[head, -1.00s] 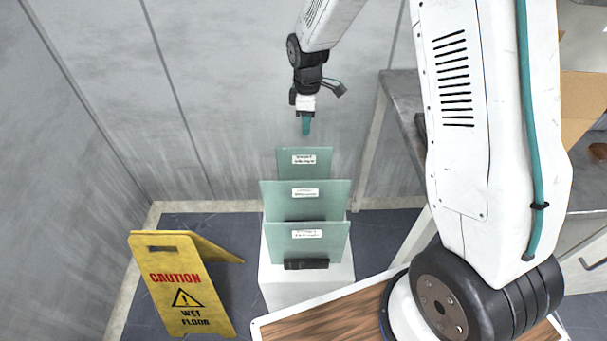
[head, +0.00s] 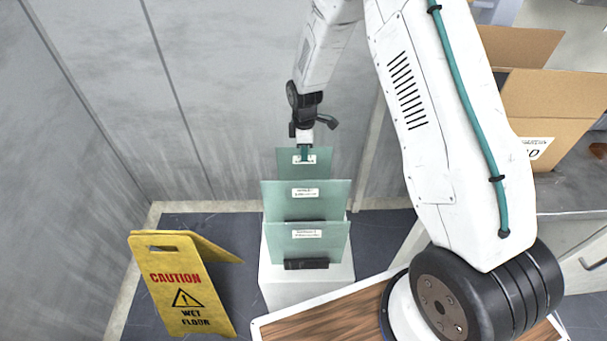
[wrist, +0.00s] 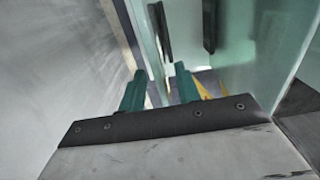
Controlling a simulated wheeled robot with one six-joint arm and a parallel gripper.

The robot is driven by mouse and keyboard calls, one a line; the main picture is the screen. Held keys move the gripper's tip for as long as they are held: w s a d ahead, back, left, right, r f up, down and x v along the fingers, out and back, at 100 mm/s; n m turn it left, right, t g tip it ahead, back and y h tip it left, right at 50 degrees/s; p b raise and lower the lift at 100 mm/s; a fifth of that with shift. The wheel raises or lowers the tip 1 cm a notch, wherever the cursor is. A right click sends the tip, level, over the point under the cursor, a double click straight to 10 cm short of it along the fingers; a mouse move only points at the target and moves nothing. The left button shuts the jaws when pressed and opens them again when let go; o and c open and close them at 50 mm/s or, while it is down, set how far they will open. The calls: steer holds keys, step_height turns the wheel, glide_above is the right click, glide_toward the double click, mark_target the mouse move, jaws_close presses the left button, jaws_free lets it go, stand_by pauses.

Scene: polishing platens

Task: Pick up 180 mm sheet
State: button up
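Three green glass-like sheets stand upright one behind another: a narrow back sheet (head: 320,170), a wider middle sheet (head: 283,206) and a front sheet (head: 300,250). Each has a white label too small to read, so I cannot tell the sizes. My gripper (head: 304,157) is at the top edge of the back sheet, pointing down, with its teal fingers overlapping the label. In the wrist view my gripper (wrist: 160,84) has its fingers apart. A pale green sheet edge (wrist: 150,62) runs down between them; I see no clear contact.
The sheets stand in dark holders on a white pedestal (head: 336,276). A yellow wet-floor sign (head: 182,285) stands at the left. The grey wall (head: 230,110) is close behind. Cardboard boxes (head: 555,95) sit on a bench at the right.

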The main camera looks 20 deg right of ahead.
steer(key=shift+c, duration=0.3)
jaws_close()
steer(key=shift+r, duration=0.1)
stand_by(1.0)
